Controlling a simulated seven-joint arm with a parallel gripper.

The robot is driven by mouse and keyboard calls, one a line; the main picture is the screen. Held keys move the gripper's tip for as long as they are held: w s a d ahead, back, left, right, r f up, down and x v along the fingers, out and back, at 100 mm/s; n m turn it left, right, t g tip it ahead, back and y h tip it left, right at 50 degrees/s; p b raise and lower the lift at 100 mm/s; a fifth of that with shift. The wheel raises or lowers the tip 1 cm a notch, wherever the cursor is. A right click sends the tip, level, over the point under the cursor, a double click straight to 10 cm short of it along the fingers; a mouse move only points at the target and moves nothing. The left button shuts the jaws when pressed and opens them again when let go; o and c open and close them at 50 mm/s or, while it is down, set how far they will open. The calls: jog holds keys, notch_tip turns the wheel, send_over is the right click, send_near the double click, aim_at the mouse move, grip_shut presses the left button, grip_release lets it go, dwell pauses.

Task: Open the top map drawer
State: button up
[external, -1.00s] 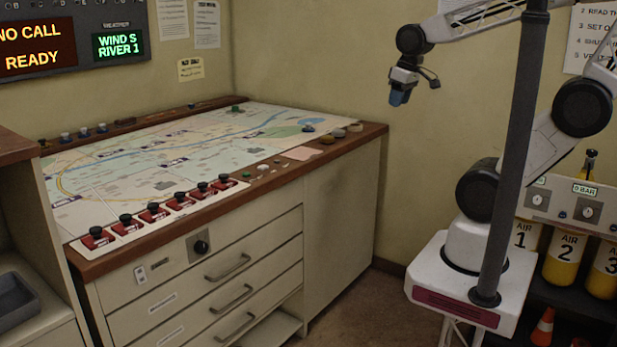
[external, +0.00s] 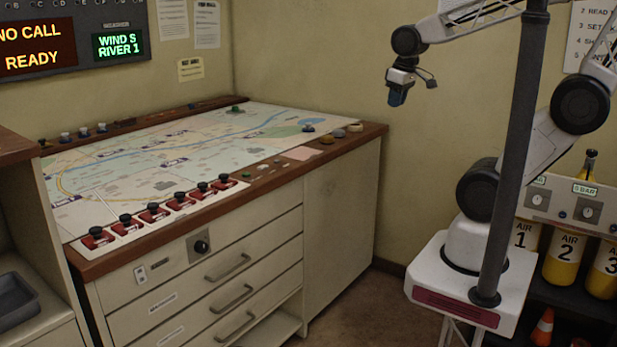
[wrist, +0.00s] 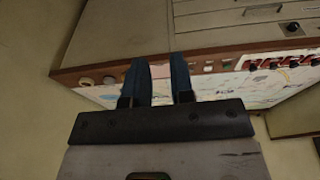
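The top map drawer (external: 170,279) is the uppermost of several cream drawers under the map table, and its front sits flush and shut. Its grey bar handle (external: 228,267) is on the right part of the front. A black knob (external: 201,246) on a grey plate is left of and above the handle. My gripper (external: 396,98) hangs high at the right, well away from the drawer, with nothing in it. In the wrist view, the two blue fingers of my gripper (wrist: 158,66) are apart. That view shows the cabinet upside down, with the knob (wrist: 292,27) at upper right.
The map table (external: 215,150) has a wooden rim, and red button units (external: 154,213) line its front edge. Lower drawers with handles (external: 232,298) are shut. A grey post (external: 515,150) stands in front of my arm. Floor is clear between cabinet and my base.

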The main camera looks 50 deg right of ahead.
jog(key=w+a+f+n+g+h, duration=0.1)
jog(key=w+a+f+h, duration=0.2)
jog(key=w+f, duration=0.3)
jog(key=w+a+f+n+g+h, duration=0.1)
jog(key=w+a+f+n+h, duration=0.15)
jog(key=w, duration=0.65)
jog(key=n+t+h, duration=0.5)
jog(key=n+t, duration=0.2)
jog(key=t, duration=0.2)
send_over(233, 268)
jog(key=s+d, duration=0.3)
jog(key=d, duration=0.7)
notch_tip(233, 268, down, 25)
jog(key=s+a+f+n+t+y, duration=0.2)
jog(key=a+f, duration=0.4)
jog(key=f, duration=0.1)
jog(key=s+a+f+n+t+y, duration=0.1)
jog(key=a+f+n+t+y, duration=0.1)
jog(key=a+f, duration=0.5)
jog(key=shift+s+f+t+y, duration=0.35)
jog(key=shift+s+f+t, duration=0.1)
jog(key=shift+t, duration=0.15)
jog(key=shift+w+d, duration=0.1)
jog(key=shift+w, duration=0.05)
jog(key=shift+x, duration=3.75)
grip_shut()
